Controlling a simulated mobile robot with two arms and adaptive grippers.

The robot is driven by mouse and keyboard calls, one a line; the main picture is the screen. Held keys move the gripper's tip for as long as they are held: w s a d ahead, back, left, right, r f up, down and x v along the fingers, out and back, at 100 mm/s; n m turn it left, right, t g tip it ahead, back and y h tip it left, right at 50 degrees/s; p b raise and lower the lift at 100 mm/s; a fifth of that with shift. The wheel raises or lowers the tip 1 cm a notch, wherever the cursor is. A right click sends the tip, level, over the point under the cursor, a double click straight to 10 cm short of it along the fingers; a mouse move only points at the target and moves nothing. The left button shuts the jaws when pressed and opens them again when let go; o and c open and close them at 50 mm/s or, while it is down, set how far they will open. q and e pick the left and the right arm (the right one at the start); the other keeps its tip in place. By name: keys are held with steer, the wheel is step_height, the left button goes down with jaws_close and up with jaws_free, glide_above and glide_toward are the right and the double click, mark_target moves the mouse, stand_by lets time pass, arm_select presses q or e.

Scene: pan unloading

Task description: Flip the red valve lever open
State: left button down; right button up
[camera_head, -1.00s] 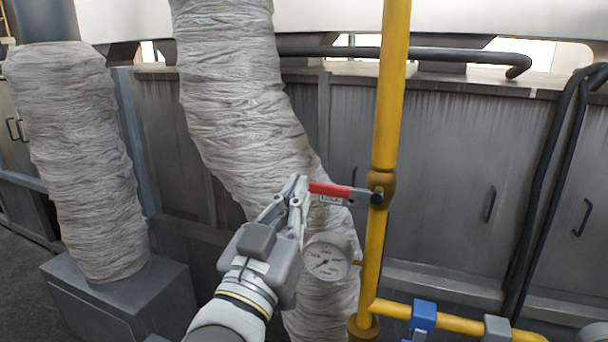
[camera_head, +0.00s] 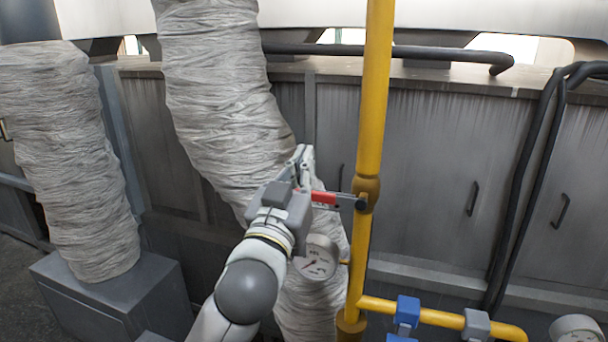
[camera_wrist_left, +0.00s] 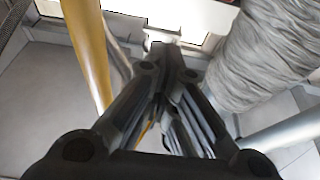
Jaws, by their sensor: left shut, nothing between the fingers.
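The red valve lever (camera_head: 323,197) lies about level and points left from its valve on the upright yellow pipe (camera_head: 372,110). Its left end is partly hidden behind my left gripper (camera_head: 303,153). That gripper is shut and empty, with its fingertips above and left of the lever's free end. Whether the gripper's side touches the lever I cannot tell. In the left wrist view the closed fingers (camera_wrist_left: 165,52) fill the middle, with the yellow pipe (camera_wrist_left: 88,50) to their left; the lever does not show there. My right gripper is not in view.
A round pressure gauge (camera_head: 317,258) sits just below the gripper. A wrinkled grey duct (camera_head: 215,80) runs behind it. A blue valve handle (camera_head: 407,312) is on the lower yellow branch. Grey cabinets (camera_head: 425,170) stand behind, with black hoses at the right.

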mark_target(328, 199)
arm_select(q)
step_height(328, 199, down, 4)
steer(key=shift+w+p, duration=0.15)
steer(key=shift+p, duration=0.2)
steer(key=shift+f, duration=0.1)
